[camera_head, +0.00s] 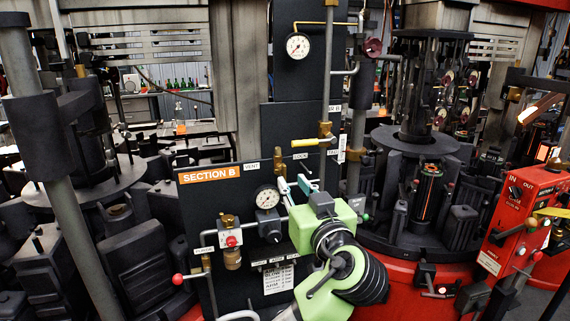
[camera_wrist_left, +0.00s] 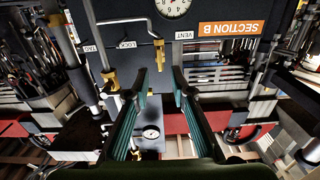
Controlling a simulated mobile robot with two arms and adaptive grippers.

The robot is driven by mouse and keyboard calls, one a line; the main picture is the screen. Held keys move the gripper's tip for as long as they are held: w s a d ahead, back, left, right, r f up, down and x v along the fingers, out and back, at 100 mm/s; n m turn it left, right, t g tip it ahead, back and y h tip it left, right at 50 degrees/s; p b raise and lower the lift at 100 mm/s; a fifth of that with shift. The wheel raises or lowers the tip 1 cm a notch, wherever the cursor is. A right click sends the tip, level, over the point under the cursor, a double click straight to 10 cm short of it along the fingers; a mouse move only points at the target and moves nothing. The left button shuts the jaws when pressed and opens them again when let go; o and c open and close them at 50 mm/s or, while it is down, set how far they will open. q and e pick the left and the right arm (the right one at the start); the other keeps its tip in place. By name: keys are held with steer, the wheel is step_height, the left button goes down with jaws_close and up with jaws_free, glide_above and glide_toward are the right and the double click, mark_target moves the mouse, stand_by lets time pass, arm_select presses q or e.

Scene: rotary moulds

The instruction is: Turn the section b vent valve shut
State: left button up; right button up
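The section B panel (camera_head: 185,215) carries an orange SECTION B sign (camera_head: 210,174) and a VENT label (camera_head: 252,166). A small brass valve (camera_head: 281,162) sits just right of that label; its lever position is hard to tell. In the left wrist view, turned upside down, the brass valve (camera_wrist_left: 158,58) shows near the VENT label (camera_wrist_left: 184,35). My left gripper (camera_head: 295,185) is in front of the panel, just below the valve in the head view. In the wrist view its teal-padded fingers (camera_wrist_left: 159,75) are apart, with the valve showing between the tips. My right gripper is out of view.
A yellow-handled valve (camera_head: 312,142) on a vertical pipe stands close right of the brass one. A pressure gauge (camera_head: 266,196) and a red-button valve (camera_head: 231,241) are on the panel below. Dark mould machinery (camera_head: 410,150) and a red control box (camera_head: 515,215) stand to the right.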

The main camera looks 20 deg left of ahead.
mark_target(285, 172)
arm_select(q)
steer(key=p+x, duration=0.2)
steer(key=x, duration=0.4)
steer(key=shift+w+a+r, duration=0.1)
steer(key=shift+w+a, duration=0.05)
steer(key=shift+a, duration=0.05)
steer(key=shift+w+a+f, duration=0.2)
steer(key=shift+w+a, duration=0.15)
steer(key=shift+w, duration=0.2)
jaws_close()
